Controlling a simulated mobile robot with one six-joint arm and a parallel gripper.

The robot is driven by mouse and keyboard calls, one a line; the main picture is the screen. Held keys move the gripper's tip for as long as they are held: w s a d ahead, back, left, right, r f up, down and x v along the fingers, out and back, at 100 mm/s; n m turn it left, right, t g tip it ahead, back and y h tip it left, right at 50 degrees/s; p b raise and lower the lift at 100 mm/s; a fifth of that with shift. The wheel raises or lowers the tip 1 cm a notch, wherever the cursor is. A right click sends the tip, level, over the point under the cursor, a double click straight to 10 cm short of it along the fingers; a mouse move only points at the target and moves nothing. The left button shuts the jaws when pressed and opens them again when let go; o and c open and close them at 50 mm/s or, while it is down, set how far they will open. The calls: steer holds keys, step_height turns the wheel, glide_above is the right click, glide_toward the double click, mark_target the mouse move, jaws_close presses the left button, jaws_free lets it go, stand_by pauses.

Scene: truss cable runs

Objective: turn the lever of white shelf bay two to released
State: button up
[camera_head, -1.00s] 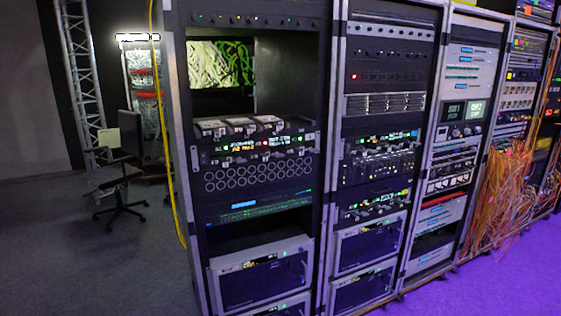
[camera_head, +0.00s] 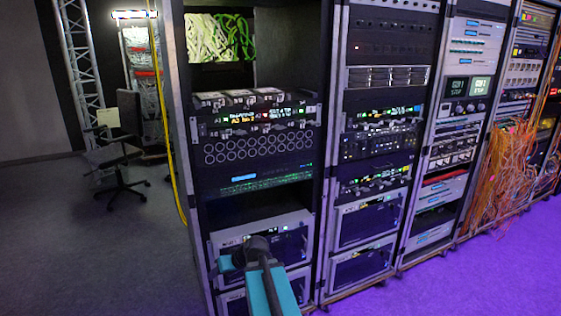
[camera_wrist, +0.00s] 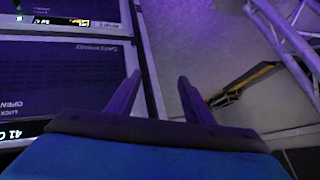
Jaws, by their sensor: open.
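My gripper (camera_wrist: 156,98) shows in the wrist view with its two dark fingers apart and nothing between them. It is over the floor beside a rack front that carries upside-down lettering, with OPEN and LOCK readable. In the head view my teal arm reaches in from the bottom, and the gripper's fingers cannot be made out there. No lever can be made out for certain. A pale lit shelf unit (camera_head: 139,62) with red bands stands far back left, behind the chair; whether it is the white shelf is unclear.
Tall equipment racks (camera_head: 333,150) run from the centre to the right. A yellow cable (camera_head: 172,165) hangs down the nearest rack's left side. An office chair (camera_head: 124,150) and a metal truss (camera_head: 85,65) stand at the left. Orange cables (camera_head: 503,170) spill at the right. The front-left floor is clear.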

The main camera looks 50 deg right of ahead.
steer(key=d+r+t+h, duration=0.1)
steer(key=d+r+t, duration=0.1)
steer(key=d+r, duration=0.65)
steer(key=m+t+h+b, duration=0.1)
steer(key=t+h+b, duration=0.3)
steer(key=t+h, duration=0.3)
glide_toward(281, 128)
steer(key=v, duration=0.5)
steer(key=shift+s+a+r, duration=0.1)
steer(key=shift+a+r, duration=0.05)
steer(key=shift+a, duration=0.1)
steer(key=shift+p, duration=0.35)
steer(key=shift+p+x, duration=2.15)
steer(key=shift+x, duration=4.8)
steer(key=shift+s+d, duration=0.1)
steer(key=shift+c, duration=0.4)
